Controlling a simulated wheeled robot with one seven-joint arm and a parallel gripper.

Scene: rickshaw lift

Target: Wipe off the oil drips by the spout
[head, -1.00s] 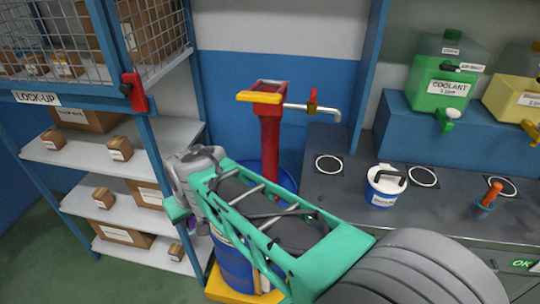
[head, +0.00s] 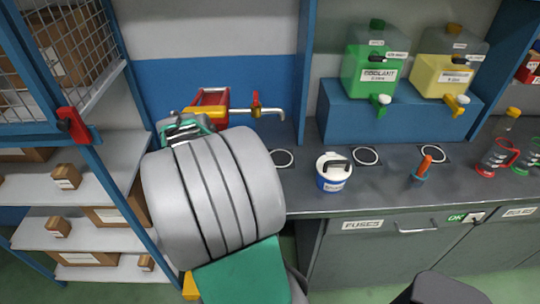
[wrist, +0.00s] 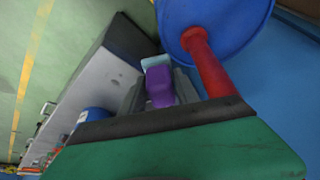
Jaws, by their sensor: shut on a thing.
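My gripper (wrist: 160,90) is shut on a purple thing with a pale blue end (wrist: 159,84), seen in the wrist view. The red pump (head: 212,97) has a yellow lever and a silver spout (head: 271,111) with a red tap (head: 255,98), pointing right. In the wrist view the red pump tube (wrist: 208,65) rises from a blue drum (wrist: 218,12), just right of the held thing. I cannot make out any oil drips.
A grey counter (head: 310,200) stands right of the pump, with a white and blue tub (head: 333,175) and black ringed plates. Green coolant (head: 372,75) and yellow (head: 447,68) containers sit on a blue riser. A shelf rack (head: 90,165) with boxes stands at left.

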